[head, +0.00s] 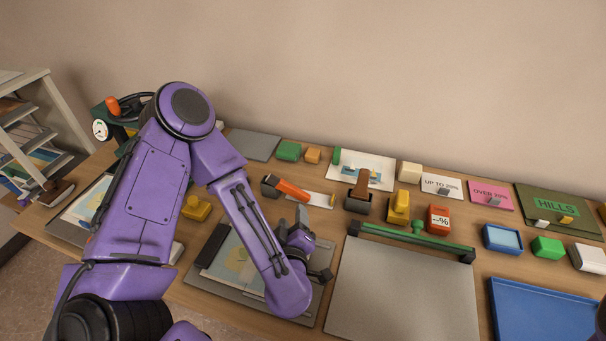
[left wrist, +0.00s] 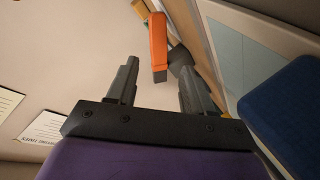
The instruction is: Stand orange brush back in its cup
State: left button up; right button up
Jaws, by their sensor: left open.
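In the head view, my left gripper (head: 312,244) is partly hidden by my forearm. My right gripper is not in view.
A second dark cup (head: 358,205) holds a brown-handled brush. A yellow stamp (head: 399,207) and a red percent block (head: 438,219) stand to its right. A grey board with a green bar (head: 405,237) lies in front. A blue tray (head: 545,310) is at right.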

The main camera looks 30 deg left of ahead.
aim_at(290, 191)
pick_arm(q)
jog(key=shift+w+a+p, duration=0.75)
jog(key=shift+w+a, duration=0.4)
jog(key=shift+a, duration=0.05)
jog(key=shift+w+a+f, duration=0.1)
jog(key=shift+w+a, duration=0.05)
jog(key=shift+a, duration=0.15)
jog(key=p+x, duration=0.1)
jog(key=x, duration=0.2)
jog(key=p+x, duration=0.1)
jog(key=x, duration=0.1)
jog(key=shift+w+p, duration=0.3)
jog(key=shift+w, duration=0.2)
jog(key=shift+a, duration=0.15)
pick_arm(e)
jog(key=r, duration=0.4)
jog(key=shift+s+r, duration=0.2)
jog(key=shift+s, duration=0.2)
pick_arm(q)
jog(key=shift+c, duration=0.3)
jog(key=c, duration=0.8)
jog(key=shift+s, duration=0.1)
jog(key=shift+c, duration=0.4)
